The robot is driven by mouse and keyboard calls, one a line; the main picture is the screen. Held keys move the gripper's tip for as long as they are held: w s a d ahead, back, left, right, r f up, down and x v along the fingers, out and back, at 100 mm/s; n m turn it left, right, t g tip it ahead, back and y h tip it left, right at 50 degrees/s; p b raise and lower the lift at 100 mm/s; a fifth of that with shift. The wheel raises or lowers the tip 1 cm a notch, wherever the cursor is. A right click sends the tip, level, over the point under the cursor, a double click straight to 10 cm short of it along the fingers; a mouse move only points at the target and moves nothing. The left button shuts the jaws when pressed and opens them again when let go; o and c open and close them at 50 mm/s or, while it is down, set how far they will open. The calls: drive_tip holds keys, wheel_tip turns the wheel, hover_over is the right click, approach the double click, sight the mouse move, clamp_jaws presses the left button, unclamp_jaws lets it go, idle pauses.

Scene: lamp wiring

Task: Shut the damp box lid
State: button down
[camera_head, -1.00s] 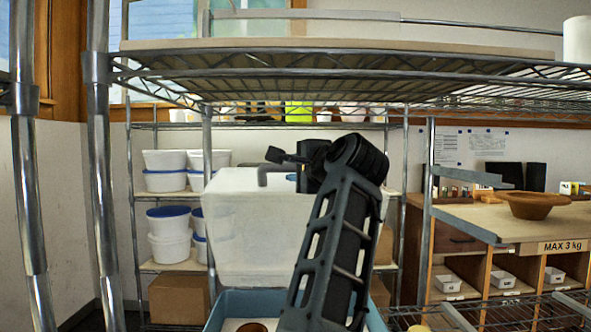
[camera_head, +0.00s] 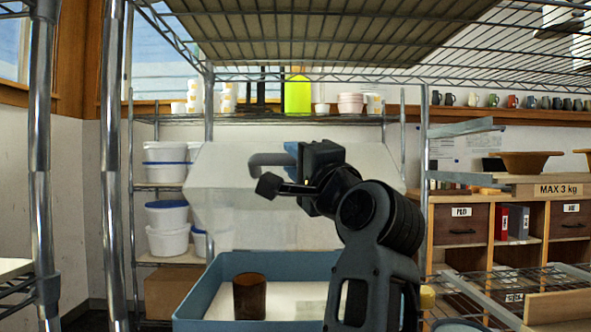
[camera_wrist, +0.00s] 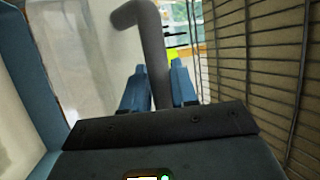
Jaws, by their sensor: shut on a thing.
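The damp box is a blue open-topped box (camera_head: 200,306) at the bottom of the head view, with a pale floor. Its translucent whitish lid (camera_head: 232,205) stands raised above and behind the box, so the box is open. A grey bent handle (camera_head: 268,160) sticks out from the lid. My gripper (camera_head: 291,158) is at the handle, beside the lid's upper part. In the wrist view, the blue fingers of my gripper (camera_wrist: 158,88) close on the handle (camera_wrist: 155,45) from both sides. My arm hides the box's right part and part of the lid.
A brown cup (camera_head: 250,296) stands inside the box. A wire shelf (camera_head: 330,40) hangs overhead, and a metal post (camera_head: 114,170) stands at left. Behind are white tubs (camera_head: 167,218) on racks. At right are a wooden cabinet (camera_head: 470,232) and a bowl (camera_head: 525,163).

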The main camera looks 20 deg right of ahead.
drive_tip(key=shift+s+a+f+n+t+y+b, duration=0.55)
drive_tip(key=shift+s+f+b, duration=0.85)
drive_tip(key=shift+f+b, duration=2.05)
drive_tip(key=shift+s+a+f+n+t+y+b, duration=0.45)
drive_tip(key=shift+s+f+b, duration=1)
drive_tip(key=shift+f+b, duration=2)
drive_tip(key=shift+s+a+f+n+t+y+b, duration=0.55)
drive_tip(key=shift+s+f+b, duration=0.85)
drive_tip(key=shift+f+b, duration=2.05)
wheel_tip(320, 180, down, 2)
drive_tip(key=shift+d+f+t+h+p, duration=0.15)
drive_tip(key=shift+t+h+p, duration=0.1)
drive_tip(key=shift+p, duration=0.7)
drive_tip(key=c, duration=1.2)
unclamp_jaws()
drive_tip(key=shift+c, duration=0.2)
drive_tip(key=p+v, duration=0.1)
drive_tip(key=v, duration=0.6)
drive_tip(key=shift+s, duration=0.4)
